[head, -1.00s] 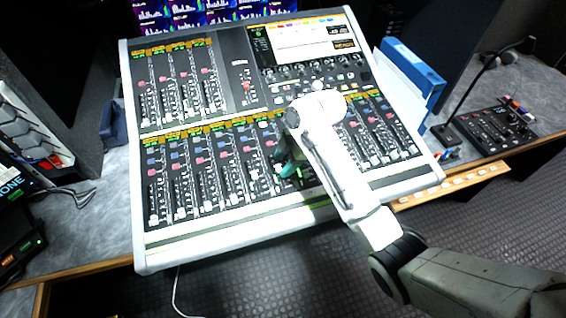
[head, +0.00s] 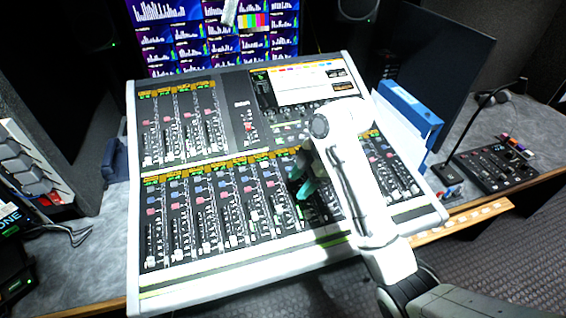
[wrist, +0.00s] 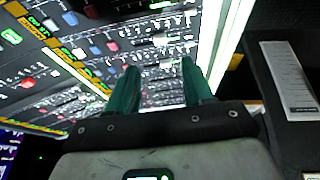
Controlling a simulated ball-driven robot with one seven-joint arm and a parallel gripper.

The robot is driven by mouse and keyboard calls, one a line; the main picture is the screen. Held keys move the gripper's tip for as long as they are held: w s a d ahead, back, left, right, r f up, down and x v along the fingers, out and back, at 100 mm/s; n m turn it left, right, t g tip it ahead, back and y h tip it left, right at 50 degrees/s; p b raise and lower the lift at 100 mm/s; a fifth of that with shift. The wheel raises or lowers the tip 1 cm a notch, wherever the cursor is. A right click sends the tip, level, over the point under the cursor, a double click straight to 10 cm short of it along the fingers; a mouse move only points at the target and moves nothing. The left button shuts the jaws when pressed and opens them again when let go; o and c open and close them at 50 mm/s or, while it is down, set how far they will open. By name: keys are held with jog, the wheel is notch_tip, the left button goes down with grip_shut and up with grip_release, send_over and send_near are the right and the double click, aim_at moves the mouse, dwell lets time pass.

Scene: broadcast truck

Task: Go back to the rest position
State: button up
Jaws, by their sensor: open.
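My gripper (head: 304,184) is above the lower fader rows of the large mixing console (head: 230,285) in the head view, partly hidden behind my white arm. In the wrist view my gripper (wrist: 160,80) shows two green fingers, apart, with nothing between them. The console (wrist: 90,50) fills the area beyond the fingertips, with its knobs, faders and lit strips. I cannot tell the exact gap between the fingertips and the console surface.
Screens with coloured graphs (head: 190,40) stand behind the console. A blue binder (head: 410,108) leans at its right. A small control panel (head: 490,165) with a gooseneck microphone (head: 505,92) is farther right. A grey rack (head: 30,160) stands at the left.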

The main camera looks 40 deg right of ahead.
jog(key=s+a+f+m, duration=0.1)
jog(key=s+a+f, duration=0.1)
jog(key=s+a+f+m, duration=0.2)
jog(key=a+f, duration=0.1)
jog(key=shift+s+a, duration=0.15)
jog(key=s+a+f+m, duration=0.1)
jog(key=s+f+m, duration=0.1)
jog(key=s, duration=0.1)
jog(key=s+a+f+m, duration=0.1)
jog(key=s+f, duration=0.1)
jog(key=s, duration=0.1)
jog(key=s+a+f+m+h, duration=0.1)
jog(key=s+m, duration=0.1)
jog(key=s, duration=0.1)
jog(key=shift+s+a+f+m+g, duration=0.2)
jog(key=shift+f+m+g, duration=0.1)
jog(key=shift+f, duration=0.1)
jog(key=s+d+f+m+h, duration=0.1)
jog(key=s+m, duration=0.2)
jog(key=s, duration=0.4)
jog(key=s+d+f+m+g+h, duration=0.1)
jog(key=s+d+m+h, duration=0.1)
jog(key=s, duration=0.6)
jog(key=shift+s+d+f+m, duration=0.2)
jog(key=shift+d+m, duration=0.1)
jog(key=shift+m, duration=0.6)
